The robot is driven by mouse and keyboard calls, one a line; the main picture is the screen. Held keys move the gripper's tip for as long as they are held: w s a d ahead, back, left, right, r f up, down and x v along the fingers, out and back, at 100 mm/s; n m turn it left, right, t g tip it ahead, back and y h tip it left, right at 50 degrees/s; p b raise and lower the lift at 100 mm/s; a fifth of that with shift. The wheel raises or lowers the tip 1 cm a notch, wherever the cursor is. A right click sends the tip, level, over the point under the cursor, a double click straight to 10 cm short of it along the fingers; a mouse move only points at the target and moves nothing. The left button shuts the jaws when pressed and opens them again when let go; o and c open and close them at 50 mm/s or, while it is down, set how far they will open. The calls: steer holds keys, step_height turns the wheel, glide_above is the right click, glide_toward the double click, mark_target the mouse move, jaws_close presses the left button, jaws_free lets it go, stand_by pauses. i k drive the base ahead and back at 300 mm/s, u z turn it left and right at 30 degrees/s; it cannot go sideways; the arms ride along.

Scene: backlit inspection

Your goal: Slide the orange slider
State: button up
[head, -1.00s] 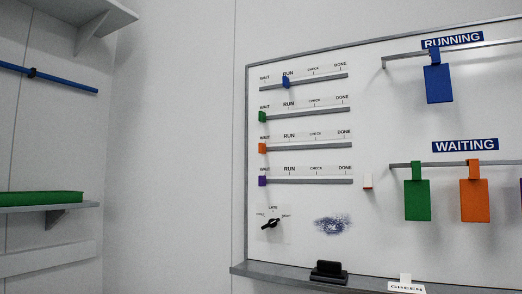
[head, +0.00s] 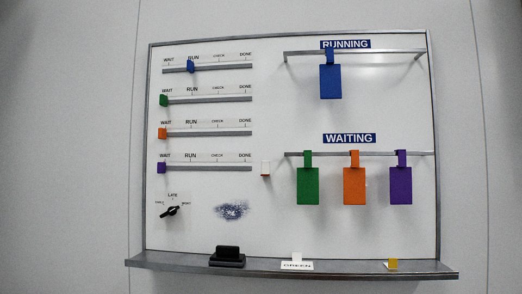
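The orange slider (head: 162,133) is a small block at the left end of the third rail (head: 210,134), under the WAIT mark. The rail runs right past RUN and CHECK to DONE. The blue slider (head: 190,66) is at RUN on the top rail. The green slider (head: 163,100) and the purple slider (head: 161,168) are at WAIT on the second and fourth rails. My gripper is not in view.
The whiteboard (head: 260,225) has a blue tag (head: 330,82) under RUNNING and green (head: 308,186), orange (head: 354,186) and purple (head: 400,186) tags under WAITING. A black knob (head: 170,211) is lower left. A black eraser (head: 227,257) sits on the ledge (head: 340,271).

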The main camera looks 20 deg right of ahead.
mark_target(162, 132)
steer(key=z, duration=0.55)
steer(key=k, duration=0.25)
steer(key=u, duration=1.7)
steer(key=i, duration=1.5)
steer(key=u, duration=0.15)
